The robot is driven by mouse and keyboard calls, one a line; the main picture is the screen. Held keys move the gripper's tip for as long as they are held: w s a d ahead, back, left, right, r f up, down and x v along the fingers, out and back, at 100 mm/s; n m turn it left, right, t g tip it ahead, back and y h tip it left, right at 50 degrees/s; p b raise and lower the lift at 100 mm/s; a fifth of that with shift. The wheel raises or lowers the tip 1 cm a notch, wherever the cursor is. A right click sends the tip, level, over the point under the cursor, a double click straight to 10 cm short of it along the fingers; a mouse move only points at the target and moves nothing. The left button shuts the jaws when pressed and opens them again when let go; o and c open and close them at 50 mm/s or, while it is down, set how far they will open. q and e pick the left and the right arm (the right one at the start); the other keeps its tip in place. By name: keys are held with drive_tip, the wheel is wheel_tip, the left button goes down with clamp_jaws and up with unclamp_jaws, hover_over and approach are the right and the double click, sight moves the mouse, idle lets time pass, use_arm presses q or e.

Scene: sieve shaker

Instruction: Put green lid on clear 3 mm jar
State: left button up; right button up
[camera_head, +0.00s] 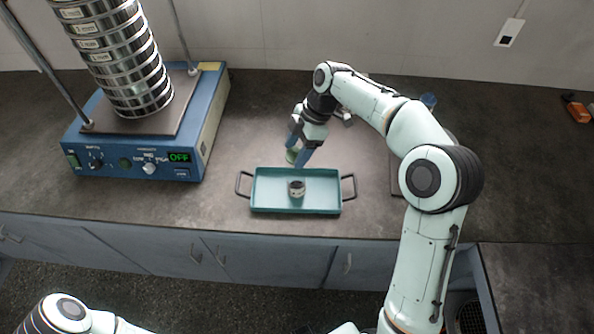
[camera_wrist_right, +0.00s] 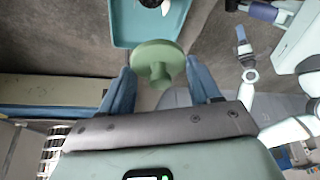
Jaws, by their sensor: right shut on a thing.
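The green lid (camera_head: 291,156) is held at my right gripper (camera_head: 299,158), which is shut on it, above the back edge of the teal tray (camera_head: 325,210). In the right wrist view the lid (camera_wrist_right: 157,52) shows as a round disc with a stub between the two blue fingers. The small jar (camera_head: 296,190), with a pale band and dark contents, stands upright in the tray, in front of and below the lid, apart from it. My left gripper (camera_wrist_right: 241,40) shows small in the right wrist view; its opening is unclear. It is outside the head view.
A blue sieve shaker (camera_head: 130,168) with a tall sieve stack (camera_head: 118,60) stands left of the tray, its display reading OFF. The tray has handles at both ends. Bare counter lies between shaker and tray. Orange items (camera_head: 577,110) lie far right.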

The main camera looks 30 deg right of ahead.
use_arm(q)
drive_tip(key=shift+s+f+b, duration=0.25)
drive_tip(key=shift+f+b, duration=0.05)
drive_tip(key=shift+f, duration=0.15)
use_arm(e)
wheel_tip(320, 180, down, 8)
drive_tip(key=shift+f, duration=0.15)
drive_tip(key=shift+w, duration=0.1)
drive_tip(key=shift+f+b, duration=0.3)
drive_tip(key=shift+f, duration=0.25)
drive_tip(key=o, duration=1)
use_arm(q)
drive_tip(key=shift+s+f, duration=0.15)
drive_tip(key=shift+f, duration=0.2)
use_arm(e)
drive_tip(key=shift+o, duration=0.2)
